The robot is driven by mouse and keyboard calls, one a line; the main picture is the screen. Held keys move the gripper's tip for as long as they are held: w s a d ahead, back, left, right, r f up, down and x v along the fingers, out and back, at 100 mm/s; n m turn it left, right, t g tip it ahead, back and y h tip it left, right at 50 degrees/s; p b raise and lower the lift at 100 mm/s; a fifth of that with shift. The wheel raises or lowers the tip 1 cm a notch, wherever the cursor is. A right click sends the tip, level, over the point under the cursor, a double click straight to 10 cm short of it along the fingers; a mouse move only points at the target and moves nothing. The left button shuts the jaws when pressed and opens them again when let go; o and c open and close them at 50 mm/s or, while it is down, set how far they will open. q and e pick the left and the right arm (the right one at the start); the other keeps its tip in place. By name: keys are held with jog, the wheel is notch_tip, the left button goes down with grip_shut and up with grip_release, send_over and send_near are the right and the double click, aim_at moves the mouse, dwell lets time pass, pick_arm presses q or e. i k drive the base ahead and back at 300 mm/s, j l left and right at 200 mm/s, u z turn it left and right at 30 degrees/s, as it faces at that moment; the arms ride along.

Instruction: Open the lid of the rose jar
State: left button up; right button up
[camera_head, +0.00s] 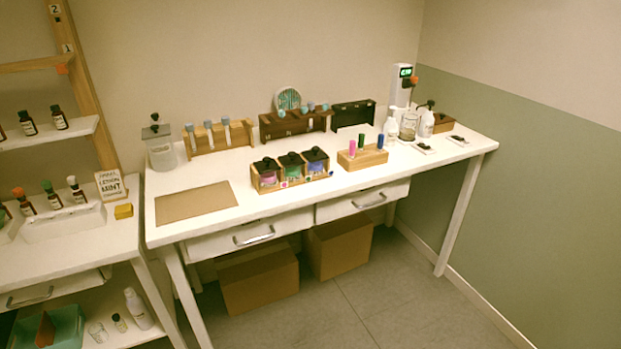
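Three small jars with black knobbed lids stand side by side in a wooden box (295,186) near the front middle of the white table. The left jar (268,178) has pink contents, the middle jar (293,171) green and the right jar (317,165) blue-violet. The left jar's black lid (266,164) sits on it. I cannot read any name on the jars, so pink is the only sign of rose. Neither of my grippers is in view.
A brown mat (195,202) lies left of the jars. A wooden block (362,158) with pink, green and blue vials stands to the right. Test-tube racks (218,137) line the back. Bottles (408,125) crowd the right end. Drawers (253,233) are below.

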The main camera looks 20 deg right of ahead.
aim_at(268, 164)
jog(key=k+l, duration=0.1)
jog(key=l, duration=0.75)
jog(key=k+l, duration=0.15)
jog(key=l, duration=0.3)
jog(key=k+l, duration=0.1)
jog(key=l, duration=0.35)
